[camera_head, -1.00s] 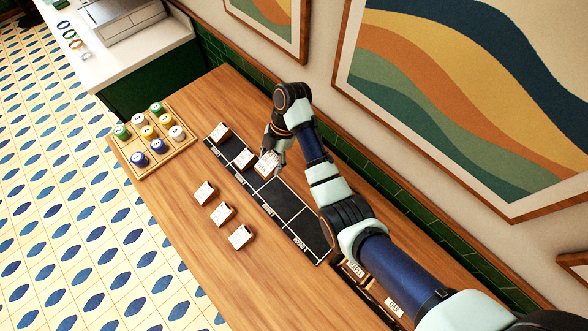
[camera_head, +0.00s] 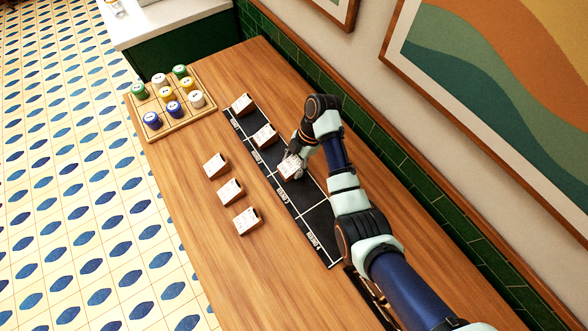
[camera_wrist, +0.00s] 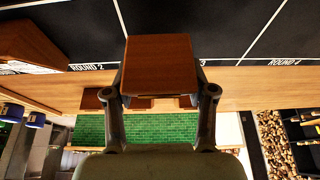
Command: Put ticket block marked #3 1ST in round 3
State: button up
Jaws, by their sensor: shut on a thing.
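My gripper (camera_head: 294,159) is shut on a white-faced ticket block (camera_head: 289,167) with a wooden body. The print on its face is too small to read. In the wrist view the held block (camera_wrist: 160,65) shows its plain brown side between my two fingers. It is over the round 3 section of the black strip (camera_head: 313,190), near the line with round 2, and hides part of the round 3 label. I cannot tell whether it touches the strip. Other ticket blocks stand in the round 1 section (camera_head: 242,103) and round 2 section (camera_head: 265,135).
Three ticket blocks stand in a row on the bare wood in front of the strip, the middle one (camera_head: 230,191) among them. A wooden tray (camera_head: 150,101) with coloured cylinders stands at the far left. The round 4 section (camera_head: 322,226) is empty. A tiled wall (camera_head: 410,180) runs behind.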

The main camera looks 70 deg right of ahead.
aim_at(294, 170)
jog(key=shift+f+b, duration=0.4)
jog(key=shift+f, duration=1.65)
jog(key=o, duration=1.2)
jog(key=shift+o, duration=0.2)
jog(key=shift+r, duration=0.3)
jog(key=p+v, duration=0.4)
jog(key=v, duration=0.7)
jog(key=shift+s+r+p, duration=0.25)
jog(key=shift+r+p, duration=0.05)
jog(key=shift+p, duration=0.05)
